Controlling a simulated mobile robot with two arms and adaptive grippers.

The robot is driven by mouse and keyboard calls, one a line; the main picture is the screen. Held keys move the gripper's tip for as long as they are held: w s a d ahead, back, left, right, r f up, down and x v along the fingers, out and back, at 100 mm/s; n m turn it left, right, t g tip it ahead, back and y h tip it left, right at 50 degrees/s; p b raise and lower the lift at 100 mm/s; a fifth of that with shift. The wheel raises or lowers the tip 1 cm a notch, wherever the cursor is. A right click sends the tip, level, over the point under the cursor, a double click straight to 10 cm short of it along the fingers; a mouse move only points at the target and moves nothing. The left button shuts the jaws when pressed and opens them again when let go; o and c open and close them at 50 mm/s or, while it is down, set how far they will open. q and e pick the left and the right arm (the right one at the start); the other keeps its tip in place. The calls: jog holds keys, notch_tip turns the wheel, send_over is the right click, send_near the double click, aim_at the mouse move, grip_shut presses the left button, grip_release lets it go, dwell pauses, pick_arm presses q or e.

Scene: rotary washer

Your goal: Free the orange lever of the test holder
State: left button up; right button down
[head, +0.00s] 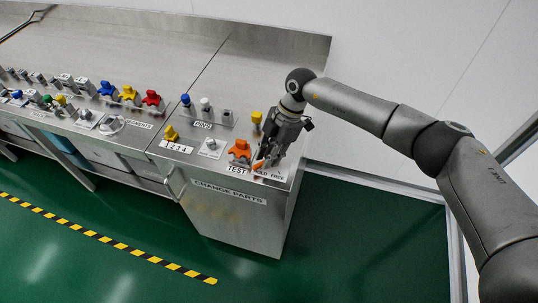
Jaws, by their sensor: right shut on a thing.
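The test holder, with an orange star-shaped part (239,149), stands on the steel bench top near its front right corner, above a label reading TEST. A small orange lever (258,165) shows just right of it, close to a label reading HOLD FREE (269,176). My right gripper (264,160) points down at the lever from above and is shut on it. The fingers hide much of the lever, so its exact setting cannot be told. My left gripper is not in view.
A yellow part (256,118) stands close behind my right gripper. Blue and white posts (205,105) stand by the PINS label, with a yellow part (170,132) in front. Blue, yellow and red parts (151,98) stand farther left. The back of the bench top (260,55) is clear.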

jog(key=n+h+b, duration=0.1)
jog(key=n+b, duration=0.1)
jog(key=n, duration=0.1)
jog(key=n+g+h+b, duration=0.1)
jog(key=n+b, duration=0.1)
jog(key=b, duration=0.1)
jog(key=n+b, duration=0.3)
jog(key=shift+s+d+f+n+g+h, duration=0.2)
jog(key=shift+d+n+g+h, duration=0.1)
jog(key=shift+d+g+h, duration=0.1)
jog(key=n+b, duration=0.2)
jog(key=n+h+b, duration=0.1)
jog(key=n+b, duration=0.1)
jog(key=shift+d+r+h, duration=0.1)
jog(key=shift+d+h, duration=0.1)
jog(key=shift+h, duration=0.1)
jog(key=shift+d+r+n+h+b, duration=0.1)
jog(key=shift+n+h+b, duration=0.3)
jog(key=shift+n, duration=0.45)
jog(key=shift+d+r+n+h+b, duration=0.1)
jog(key=shift+n+h+b, duration=0.1)
jog(key=shift+n+b, duration=0.5)
jog(key=shift+n, duration=0.25)
jog(key=c, duration=1.5)
grip_release()
